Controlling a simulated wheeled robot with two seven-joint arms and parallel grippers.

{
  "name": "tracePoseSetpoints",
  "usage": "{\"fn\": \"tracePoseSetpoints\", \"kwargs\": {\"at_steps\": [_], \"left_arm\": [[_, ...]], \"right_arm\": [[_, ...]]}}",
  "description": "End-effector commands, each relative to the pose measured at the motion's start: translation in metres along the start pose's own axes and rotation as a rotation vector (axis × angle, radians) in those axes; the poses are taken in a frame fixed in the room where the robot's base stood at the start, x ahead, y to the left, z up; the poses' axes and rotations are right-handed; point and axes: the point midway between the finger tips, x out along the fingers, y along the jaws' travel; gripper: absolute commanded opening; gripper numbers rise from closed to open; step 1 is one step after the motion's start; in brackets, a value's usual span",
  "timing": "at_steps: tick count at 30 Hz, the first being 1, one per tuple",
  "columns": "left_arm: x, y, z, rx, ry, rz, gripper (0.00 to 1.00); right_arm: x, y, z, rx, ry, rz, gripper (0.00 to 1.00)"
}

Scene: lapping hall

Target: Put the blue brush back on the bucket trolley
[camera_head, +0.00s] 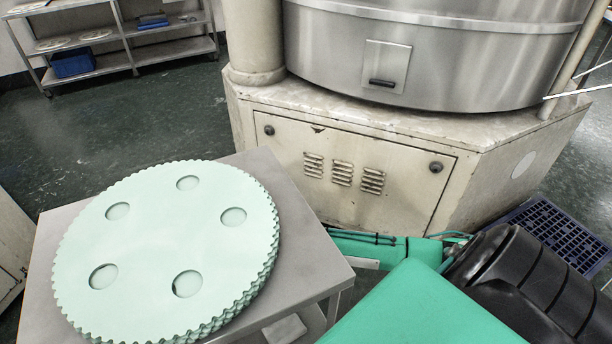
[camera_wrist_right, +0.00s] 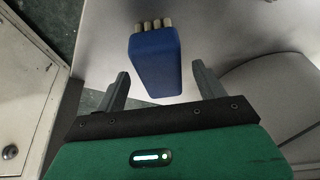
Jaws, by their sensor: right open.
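The blue brush (camera_wrist_right: 155,66) shows in the right wrist view as a blue block with a row of tan bristle tufts at its far end. My right gripper (camera_wrist_right: 161,86) is open, one finger to the left and one to the right of the brush's near end. I see a gap between each finger and the brush, and cannot tell how far it lies beyond the fingertips. A pale grey surface is behind the brush. I cannot make out the brush or a bucket trolley in the head view. My left gripper is not in view.
A grey table (camera_head: 265,172) holds a stack of pale green toothed discs (camera_head: 165,240). A large machine (camera_head: 350,160) stands behind it. A shelf rack (camera_head: 130,50) with a blue bin (camera_head: 73,63) is at back left. A dark blue grate (camera_head: 560,232) lies at right. Open floor lies between rack and table.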

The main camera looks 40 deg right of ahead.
Motion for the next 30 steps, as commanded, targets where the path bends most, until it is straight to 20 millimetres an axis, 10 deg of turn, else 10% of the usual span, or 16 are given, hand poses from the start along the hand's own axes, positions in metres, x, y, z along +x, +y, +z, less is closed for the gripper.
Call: {"fn": "tracePoseSetpoints", "kwargs": {"at_steps": [15,30], "left_arm": [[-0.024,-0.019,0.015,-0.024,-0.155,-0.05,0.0],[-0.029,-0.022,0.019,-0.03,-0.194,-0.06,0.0]], "right_arm": [[-0.038,0.0,0.091,-0.001,-0.003,0.001,0.71],[-0.046,0.0,0.111,0.0,0.0,0.0,0.71]]}}
